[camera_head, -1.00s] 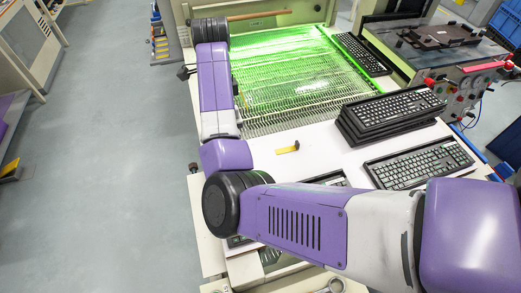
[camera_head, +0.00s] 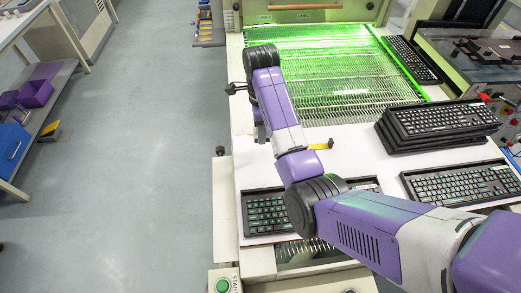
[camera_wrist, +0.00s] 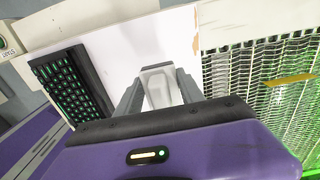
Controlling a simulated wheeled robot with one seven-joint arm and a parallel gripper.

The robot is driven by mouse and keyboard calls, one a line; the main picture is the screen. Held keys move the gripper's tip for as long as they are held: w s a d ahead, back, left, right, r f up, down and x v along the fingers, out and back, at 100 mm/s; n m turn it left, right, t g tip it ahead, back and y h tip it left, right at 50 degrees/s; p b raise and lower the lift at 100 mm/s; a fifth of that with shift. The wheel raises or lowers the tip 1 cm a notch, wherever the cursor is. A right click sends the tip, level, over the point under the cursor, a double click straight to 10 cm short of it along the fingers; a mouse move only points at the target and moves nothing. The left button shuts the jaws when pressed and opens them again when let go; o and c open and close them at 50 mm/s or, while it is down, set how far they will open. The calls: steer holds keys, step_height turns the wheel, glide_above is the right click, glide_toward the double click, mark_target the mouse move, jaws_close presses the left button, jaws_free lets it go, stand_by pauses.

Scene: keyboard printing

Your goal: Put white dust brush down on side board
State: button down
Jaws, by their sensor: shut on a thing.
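In the wrist view, my gripper (camera_wrist: 159,92) is shut on the white dust brush (camera_wrist: 158,82), which sits between its two grey fingers. Its far end is partly hidden by the gripper. Behind it is a white board surface (camera_wrist: 125,40), which also shows in the head view (camera_head: 360,150) in front of the green-lit grid. I cannot tell whether the brush touches the board. I cannot tell which surface is the side board.
A keyboard (camera_head: 266,212) lies at the board's front left, partly behind my arm. It shows left of my gripper in the wrist view (camera_wrist: 72,85). Stacked keyboards (camera_head: 440,118) and another keyboard (camera_head: 462,184) are at right.

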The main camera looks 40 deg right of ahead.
mark_target(260, 152)
steer(key=shift+f+p, duration=0.45)
steer(key=shift+f, duration=3.55)
steer(key=shift+f, duration=0.1)
steer(key=c, duration=0.7)
jaws_free()
step_height(260, 152, up, 11)
steer(key=shift+r, duration=0.1)
steer(key=shift+r+p, duration=0.4)
steer(key=shift+r, duration=0.2)
